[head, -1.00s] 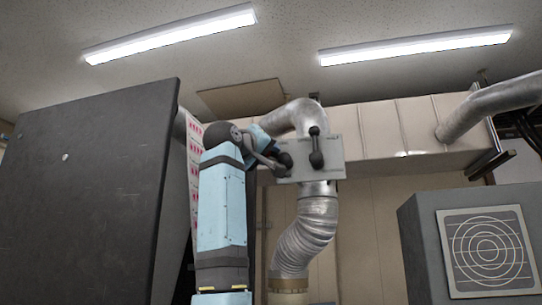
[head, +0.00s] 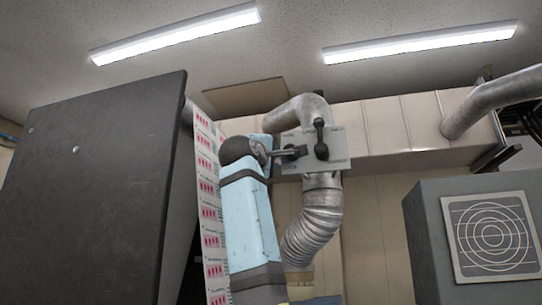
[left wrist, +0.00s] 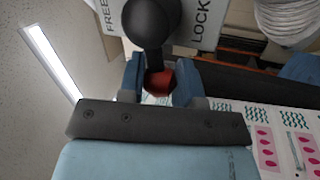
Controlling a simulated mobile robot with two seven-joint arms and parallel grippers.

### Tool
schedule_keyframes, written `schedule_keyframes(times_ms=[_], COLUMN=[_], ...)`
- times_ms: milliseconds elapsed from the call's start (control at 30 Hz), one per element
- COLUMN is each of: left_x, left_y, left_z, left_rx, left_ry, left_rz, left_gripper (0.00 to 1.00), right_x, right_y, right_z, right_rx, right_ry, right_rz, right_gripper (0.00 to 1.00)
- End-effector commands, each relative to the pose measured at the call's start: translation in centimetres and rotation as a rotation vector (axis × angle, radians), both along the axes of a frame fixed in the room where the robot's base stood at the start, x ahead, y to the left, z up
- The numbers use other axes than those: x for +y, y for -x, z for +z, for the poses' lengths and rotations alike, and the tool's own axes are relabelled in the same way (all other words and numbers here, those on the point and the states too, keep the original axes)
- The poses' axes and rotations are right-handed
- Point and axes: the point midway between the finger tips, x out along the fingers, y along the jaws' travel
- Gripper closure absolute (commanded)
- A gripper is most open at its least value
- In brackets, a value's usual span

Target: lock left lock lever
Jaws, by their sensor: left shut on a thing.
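A pale panel (head: 336,159) with two dark levers hangs in front of the metal duct. The left lock lever (head: 295,152) is on its left side, partly hidden by my left gripper (head: 279,154). In the left wrist view, the lever's dark rounded end (left wrist: 150,22) is large at the top, between the words FREE and LOCK. Its red part (left wrist: 160,80) sits between the fingers of my left gripper (left wrist: 160,84), which is shut on the lever. The other lever (head: 321,150) stands upright on the right of the panel. My right gripper is in neither view.
A large dark slab (head: 100,190) stands at the left. A printed web (head: 209,200) with pink marks runs beside my left arm. A flexible silver duct (head: 315,225) is below the panel. A grey box (head: 430,235) stands at the right.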

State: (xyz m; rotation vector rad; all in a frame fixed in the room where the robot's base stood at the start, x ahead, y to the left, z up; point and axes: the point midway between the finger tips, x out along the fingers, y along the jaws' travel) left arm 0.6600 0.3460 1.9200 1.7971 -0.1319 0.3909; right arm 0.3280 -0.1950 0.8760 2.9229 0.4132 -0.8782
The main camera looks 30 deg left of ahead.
Motion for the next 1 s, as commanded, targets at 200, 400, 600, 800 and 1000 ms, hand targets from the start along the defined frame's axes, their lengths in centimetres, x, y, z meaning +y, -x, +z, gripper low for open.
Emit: schedule_keyframes(times_ms=[200,400,600,800,1000], left_x=[-0.02,-0.02,-0.03,-0.02,-0.10], left_y=[-0.13,-0.15,-0.15,-0.08,0.48], left_z=[-0.36,-0.37,-0.38,-0.24,-0.47], left_rx=[0.000,0.001,0.000,-0.002,-0.004], left_ry=[0.018,0.020,0.019,0.019,0.019], left_rz=[0.001,0.001,0.000,0.000,0.000], left_gripper=[0.92,0.92,0.50,0.43,0.43], right_x=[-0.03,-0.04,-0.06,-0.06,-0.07], right_y=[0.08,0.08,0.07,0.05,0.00], right_z=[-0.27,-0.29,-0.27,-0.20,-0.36], right_rx=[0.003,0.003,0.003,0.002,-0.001], right_ry=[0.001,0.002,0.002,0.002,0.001], right_rz=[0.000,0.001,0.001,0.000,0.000], right_gripper=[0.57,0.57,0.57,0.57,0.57])
